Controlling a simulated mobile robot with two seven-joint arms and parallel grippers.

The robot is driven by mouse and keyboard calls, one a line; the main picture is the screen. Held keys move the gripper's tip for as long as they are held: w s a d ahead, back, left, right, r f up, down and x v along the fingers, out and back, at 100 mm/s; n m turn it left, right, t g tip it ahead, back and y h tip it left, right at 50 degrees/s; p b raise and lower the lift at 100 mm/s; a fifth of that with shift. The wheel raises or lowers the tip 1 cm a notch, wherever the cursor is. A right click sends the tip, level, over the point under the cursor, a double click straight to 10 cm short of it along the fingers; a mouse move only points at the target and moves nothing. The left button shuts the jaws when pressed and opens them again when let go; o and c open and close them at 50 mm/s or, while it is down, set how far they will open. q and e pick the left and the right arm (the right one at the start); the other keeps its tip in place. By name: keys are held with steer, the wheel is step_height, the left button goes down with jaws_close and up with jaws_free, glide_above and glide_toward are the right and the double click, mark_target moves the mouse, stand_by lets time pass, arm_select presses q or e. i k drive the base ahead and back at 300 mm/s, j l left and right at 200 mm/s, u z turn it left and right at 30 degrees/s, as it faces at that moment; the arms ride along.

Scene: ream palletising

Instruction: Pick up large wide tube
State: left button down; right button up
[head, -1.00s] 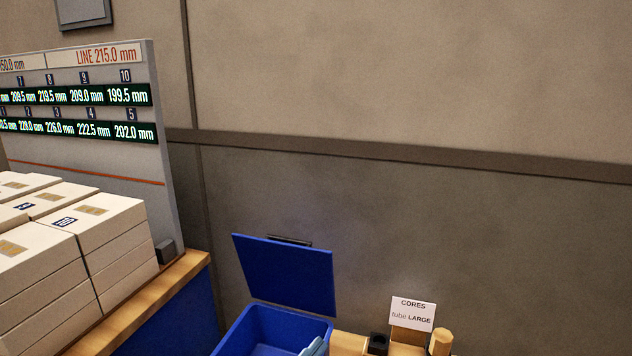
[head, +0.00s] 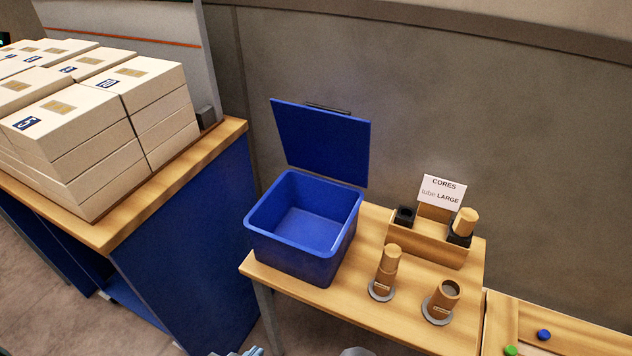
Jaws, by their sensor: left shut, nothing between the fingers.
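Two brown tubes stand upright on grey discs on the small wooden table. The wide one (head: 441,302) stands at the front right with its hollow top open. The other tube (head: 388,264) is narrower, with a lighter upper part, and stands to its left. A card (head: 442,191) behind them reads "CORES tube LARGE". My left gripper (head: 238,351) barely shows at the bottom edge, left of the small table. It is shut and empty, well away from both tubes.
An open blue bin (head: 307,214) with a raised lid stands at the small table's left end, empty. A wooden holder (head: 428,244) at the back carries a light tube-like piece (head: 465,223). White reams (head: 95,125) are stacked on the left bench. A tray with coloured balls (head: 544,335) lies right.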

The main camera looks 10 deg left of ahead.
mark_target(437, 309)
steer(key=z, duration=0.9)
